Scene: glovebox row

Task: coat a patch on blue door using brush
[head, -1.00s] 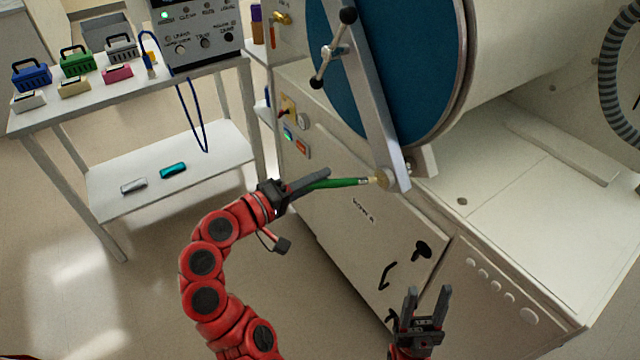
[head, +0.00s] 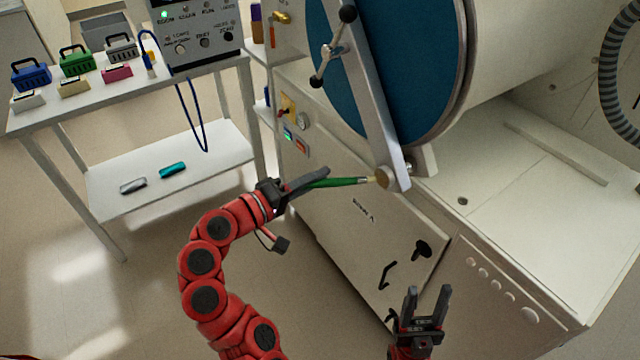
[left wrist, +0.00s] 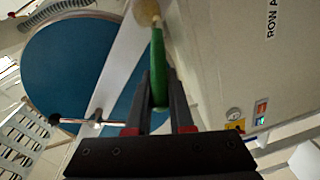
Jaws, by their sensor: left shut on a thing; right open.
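The blue door (head: 405,70) is a large round disc on the glovebox, crossed by a grey bar (head: 372,110) with a black-knobbed handle (head: 333,50). The blue door also fills the upper left of the left wrist view (left wrist: 75,62). My left gripper (head: 305,184) is shut on the green handle of the brush (head: 338,182), which points right. The brush's tan tip (head: 377,180) is at the lower end of the bar, below the blue door; I cannot tell whether it touches. In the left wrist view the brush (left wrist: 158,70) sits between the fingers. My right gripper (head: 427,302) is open and empty.
A white table (head: 100,98) at the left holds small blue, green and grey baskets, small blocks and a control box (head: 197,32). Its lower shelf bears a teal piece (head: 173,170) and a grey piece (head: 133,185). A white ledge (head: 530,200) lies right of the door.

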